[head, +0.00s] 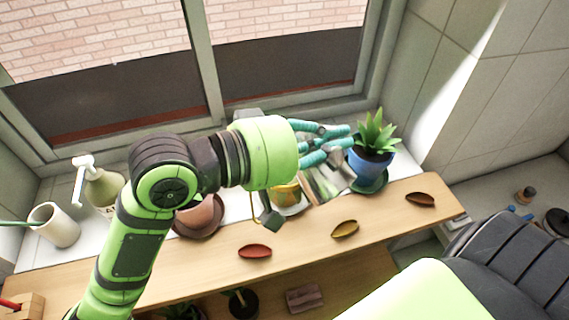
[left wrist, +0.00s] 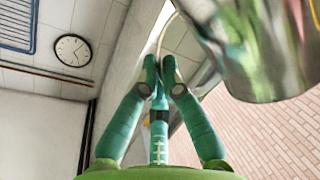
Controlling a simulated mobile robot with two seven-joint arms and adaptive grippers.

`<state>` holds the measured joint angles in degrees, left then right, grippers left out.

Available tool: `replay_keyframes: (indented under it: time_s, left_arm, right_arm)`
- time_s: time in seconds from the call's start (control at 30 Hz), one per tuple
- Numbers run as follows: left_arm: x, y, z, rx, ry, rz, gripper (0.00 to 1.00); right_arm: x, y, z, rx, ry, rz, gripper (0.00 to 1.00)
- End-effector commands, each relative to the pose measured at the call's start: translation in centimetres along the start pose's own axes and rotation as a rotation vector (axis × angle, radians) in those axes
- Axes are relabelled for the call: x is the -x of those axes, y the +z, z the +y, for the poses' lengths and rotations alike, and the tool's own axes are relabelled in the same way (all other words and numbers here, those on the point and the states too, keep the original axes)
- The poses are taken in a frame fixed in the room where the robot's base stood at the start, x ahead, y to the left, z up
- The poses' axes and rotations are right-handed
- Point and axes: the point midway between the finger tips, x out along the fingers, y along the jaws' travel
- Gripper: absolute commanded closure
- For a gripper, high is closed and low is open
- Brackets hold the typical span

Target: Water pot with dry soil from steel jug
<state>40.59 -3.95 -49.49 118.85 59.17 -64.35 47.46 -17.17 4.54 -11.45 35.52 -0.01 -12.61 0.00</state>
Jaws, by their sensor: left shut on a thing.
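My left gripper (head: 325,143), with teal fingers, is over the sill beside the blue pot. It is shut on the thin handle of the steel jug (head: 327,186). In the left wrist view the fingertips (left wrist: 160,68) meet on the handle, and the shiny jug (left wrist: 262,60) fills the upper right. The blue pot (head: 372,167) holds a spiky green plant and stands on a saucer. A yellow pot (head: 287,193) and a terracotta pot (head: 200,216) are partly hidden behind my left arm. I cannot see which soil is dry. My right gripper is out of view.
Red (head: 255,251), yellow (head: 345,229) and brown (head: 420,199) leaf-shaped dishes lie on the wooden shelf (head: 300,238). A soap dispenser (head: 103,191) and a white cup (head: 55,226) stand at left. The window is behind; a tiled wall is close at right.

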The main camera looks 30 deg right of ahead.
Motion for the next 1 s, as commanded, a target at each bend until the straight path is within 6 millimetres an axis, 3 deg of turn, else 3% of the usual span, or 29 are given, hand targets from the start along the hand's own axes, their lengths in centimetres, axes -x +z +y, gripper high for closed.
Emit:
replay_keyframes:
  time_s: [1.0]
  left_arm:
    - [-0.7,1.3,1.2,0.018,0.013,0.002,1.0]
  right_arm:
    - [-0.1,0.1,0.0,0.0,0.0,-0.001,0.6]
